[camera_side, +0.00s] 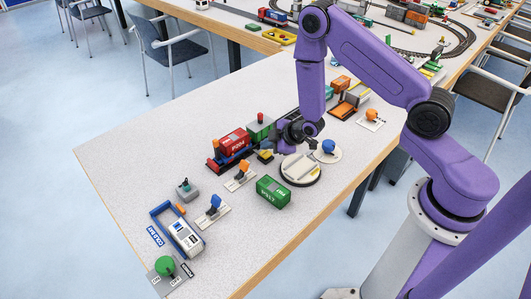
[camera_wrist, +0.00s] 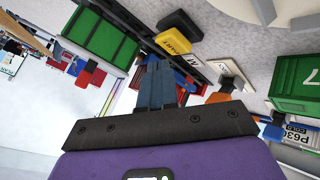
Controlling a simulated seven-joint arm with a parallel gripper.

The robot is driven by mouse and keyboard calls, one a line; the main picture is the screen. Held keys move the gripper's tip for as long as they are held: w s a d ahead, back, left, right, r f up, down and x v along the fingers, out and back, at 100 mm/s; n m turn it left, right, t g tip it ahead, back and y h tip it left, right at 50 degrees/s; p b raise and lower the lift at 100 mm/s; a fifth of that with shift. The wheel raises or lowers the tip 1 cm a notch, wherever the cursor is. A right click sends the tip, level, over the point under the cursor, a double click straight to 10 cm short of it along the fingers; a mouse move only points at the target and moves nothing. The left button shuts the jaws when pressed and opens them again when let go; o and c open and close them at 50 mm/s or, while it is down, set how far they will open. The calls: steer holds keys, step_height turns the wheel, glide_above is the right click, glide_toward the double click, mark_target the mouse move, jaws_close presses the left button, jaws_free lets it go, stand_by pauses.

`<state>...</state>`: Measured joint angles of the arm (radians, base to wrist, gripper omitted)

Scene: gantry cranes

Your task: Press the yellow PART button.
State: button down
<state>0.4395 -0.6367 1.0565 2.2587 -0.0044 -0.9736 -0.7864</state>
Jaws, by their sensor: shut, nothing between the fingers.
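The yellow PART button (camera_wrist: 172,42) lies on the table just beyond my fingertips in the wrist view, next to a black block (camera_wrist: 181,24). In the side view a small yellow patch (camera_side: 265,156) shows beside my gripper, left of the round turntable. My gripper (camera_side: 284,147) points down close above the table there. In the wrist view my gripper (camera_wrist: 154,66) has its two fingers together with nothing between them. The button appears a little apart from the fingertips, though the exact gap cannot be told.
The pale turntable (camera_side: 300,181) and a blue knob (camera_side: 328,146) are to the right. A red container (camera_side: 232,143) and a green wagon (camera_side: 260,128) stand behind and left. A green container (camera_side: 273,191) and an orange lever (camera_side: 243,166) are nearer.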

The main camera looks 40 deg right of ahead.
mark_target(268, 154)
steer(key=shift+f, duration=0.1)
stand_by(0.6)
steer(key=shift+f, duration=0.35)
steer(key=shift+f, duration=0.5)
stand_by(0.8)
steer(key=shift+r, duration=0.1)
stand_by(0.3)
steer(key=shift+r, duration=0.85)
steer(key=shift+r, duration=2.5)
